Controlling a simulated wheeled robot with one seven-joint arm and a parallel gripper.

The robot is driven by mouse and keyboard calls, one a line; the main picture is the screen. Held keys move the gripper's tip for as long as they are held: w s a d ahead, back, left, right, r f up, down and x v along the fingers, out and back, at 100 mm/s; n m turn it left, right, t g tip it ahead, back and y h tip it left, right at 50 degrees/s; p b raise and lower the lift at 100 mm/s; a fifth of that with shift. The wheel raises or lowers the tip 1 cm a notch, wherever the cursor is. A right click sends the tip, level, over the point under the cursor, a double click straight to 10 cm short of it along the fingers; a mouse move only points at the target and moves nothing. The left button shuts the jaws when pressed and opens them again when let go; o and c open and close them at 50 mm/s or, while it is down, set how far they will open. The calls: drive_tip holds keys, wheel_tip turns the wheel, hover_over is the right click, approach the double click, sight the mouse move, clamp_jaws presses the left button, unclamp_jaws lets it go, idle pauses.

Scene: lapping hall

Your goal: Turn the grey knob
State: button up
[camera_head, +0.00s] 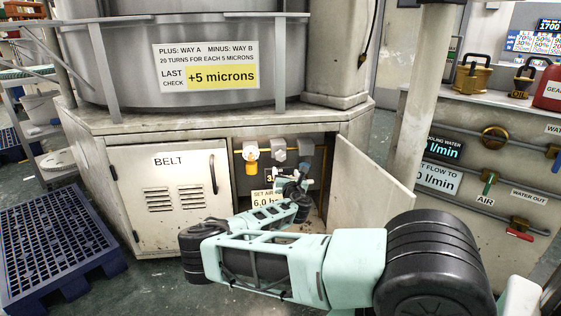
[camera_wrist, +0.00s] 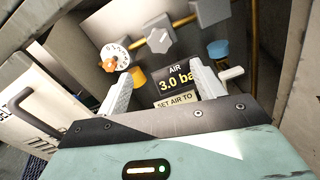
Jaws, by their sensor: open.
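A grey many-sided fitting with a lighter grey knob (camera_wrist: 159,38) on its face sits on the yellow pipe, in the upper middle of the wrist view. The grey fitting (camera_head: 278,146) also shows in the head view, inside the open cabinet. My gripper (camera_wrist: 163,84) is open, with its two pale fingers apart and nothing between them. The knob is beyond the fingertips and not touched. In the head view my gripper (camera_head: 295,186) is small, partly hidden by my arm, at the cabinet opening. A display (camera_wrist: 176,80) reads AIR 3.0, its end cut off by a finger.
A white dial (camera_wrist: 115,55) with an orange part and a yellow cup (camera_wrist: 137,76) are left of the knob; a blue cup (camera_wrist: 218,48) is right. The open cabinet door (camera_head: 370,185) stands right of my arm. The BELT door (camera_head: 170,195) is shut. A sign (camera_head: 266,199) reads SET AIR, 6.0.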

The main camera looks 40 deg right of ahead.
sight(281, 158)
drive_tip(key=b+x, duration=0.3)
drive_tip(key=x, duration=1.1)
drive_tip(key=shift+f+b, duration=0.1)
drive_tip(key=shift+b, duration=0.2)
drive_tip(key=c, duration=1)
